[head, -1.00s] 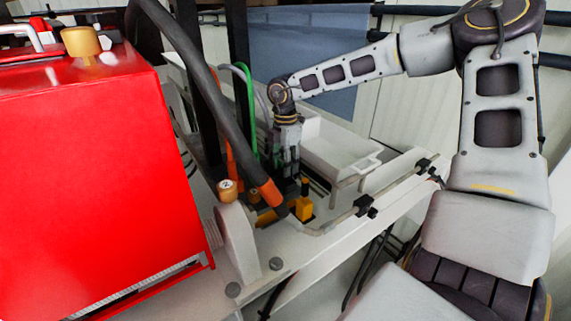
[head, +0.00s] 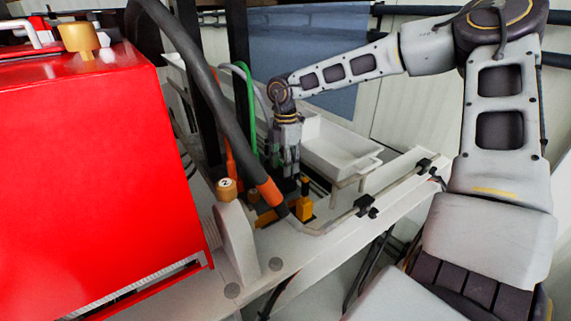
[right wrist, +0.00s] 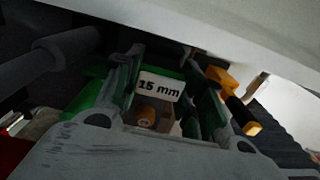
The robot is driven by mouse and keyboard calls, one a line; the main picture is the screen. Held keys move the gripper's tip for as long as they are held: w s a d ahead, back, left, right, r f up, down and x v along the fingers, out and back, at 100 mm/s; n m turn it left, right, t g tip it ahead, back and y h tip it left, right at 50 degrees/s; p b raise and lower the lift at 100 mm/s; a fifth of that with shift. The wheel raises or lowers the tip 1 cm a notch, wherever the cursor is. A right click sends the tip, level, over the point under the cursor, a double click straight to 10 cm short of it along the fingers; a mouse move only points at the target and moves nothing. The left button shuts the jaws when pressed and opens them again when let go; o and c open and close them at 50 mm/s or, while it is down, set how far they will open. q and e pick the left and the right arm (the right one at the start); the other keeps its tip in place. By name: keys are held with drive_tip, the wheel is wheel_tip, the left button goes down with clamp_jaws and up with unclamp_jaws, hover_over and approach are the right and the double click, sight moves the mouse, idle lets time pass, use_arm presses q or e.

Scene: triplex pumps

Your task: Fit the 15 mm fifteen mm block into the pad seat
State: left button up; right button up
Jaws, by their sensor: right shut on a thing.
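My right gripper (right wrist: 157,108) is shut on the 15 mm block, whose white "15 mm" label (right wrist: 159,88) shows between the fingers in the right wrist view. In the head view my right gripper (head: 288,172) points down over the fixture area beside the orange hose end. The block is too small and covered to make out there. Below the block in the wrist view is a brownish surface with a small round orange-tan part (right wrist: 146,117). I cannot tell whether this is the pad seat, nor whether the block touches it. My left gripper is not in view.
A black hose with an orange end (head: 269,194) passes close left of my right gripper. A yellow-orange block with a black post (head: 305,204) stands just right. A white tray (head: 340,150) lies behind. A large red housing (head: 95,190) fills the left. A rail with black clamps (head: 365,205) runs along the front.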

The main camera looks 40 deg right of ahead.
drive_tip(key=shift+b, duration=0.45)
idle(0.6)
drive_tip(key=shift+f+b, duration=1.35)
drive_tip(key=shift+b, duration=0.05)
idle(0.7)
drive_tip(key=shift+f+b, duration=0.5)
drive_tip(key=shift+b, duration=0.05)
drive_tip(key=o, duration=1.2)
drive_tip(key=shift+r, duration=4)
